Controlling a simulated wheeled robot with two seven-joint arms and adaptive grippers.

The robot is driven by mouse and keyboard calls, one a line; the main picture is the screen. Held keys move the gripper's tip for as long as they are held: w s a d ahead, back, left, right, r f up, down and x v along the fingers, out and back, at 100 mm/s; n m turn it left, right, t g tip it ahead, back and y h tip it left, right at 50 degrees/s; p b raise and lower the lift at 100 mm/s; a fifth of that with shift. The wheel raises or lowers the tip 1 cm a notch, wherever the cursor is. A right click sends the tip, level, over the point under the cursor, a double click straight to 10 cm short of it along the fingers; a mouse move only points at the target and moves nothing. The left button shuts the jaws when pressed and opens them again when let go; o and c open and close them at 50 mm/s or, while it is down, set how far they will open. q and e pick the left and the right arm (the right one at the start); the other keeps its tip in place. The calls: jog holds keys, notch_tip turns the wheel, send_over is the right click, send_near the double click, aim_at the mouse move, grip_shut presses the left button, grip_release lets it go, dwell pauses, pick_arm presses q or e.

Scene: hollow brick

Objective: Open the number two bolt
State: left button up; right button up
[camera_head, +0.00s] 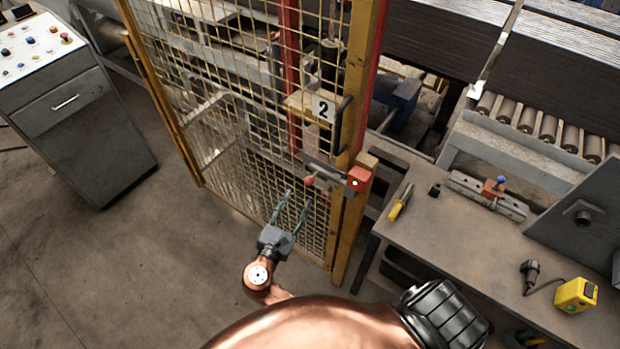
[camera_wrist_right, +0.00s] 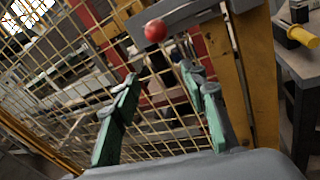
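The number two gate is a yellow mesh door with a "2" plate (camera_head: 323,108) and a dark handle (camera_head: 342,124). Its bolt (camera_head: 328,174) lies across the door edge below the plate, with a red ball knob (camera_head: 309,180) at its left end and a red block (camera_head: 359,179) at its right end. My right gripper (camera_head: 297,199) is open and empty, just below and left of the knob, fingers pointing up toward it. In the right wrist view the red knob (camera_wrist_right: 155,30) is beyond the fingertips (camera_wrist_right: 160,78), apart from them. My left gripper is not in view.
A workbench (camera_head: 455,238) stands to the right with a yellow-handled screwdriver (camera_head: 400,203) and a yellow box (camera_head: 575,295). A control console (camera_head: 75,120) stands at the left. The floor (camera_head: 130,260) left of the gate is clear.

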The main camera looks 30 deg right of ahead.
aim_at(309, 180)
jog(key=shift+h, duration=0.6)
jog(key=w+d+r, duration=0.1)
jog(key=d, duration=0.1)
jog(key=d+r, duration=0.1)
jog(key=d, duration=0.1)
jog(key=w+d+r, duration=0.1)
jog(key=d+r, duration=0.1)
jog(key=shift+w+d, duration=0.25)
jog(key=shift+w, duration=0.1)
jog(key=shift+c, duration=0.3)
grip_shut()
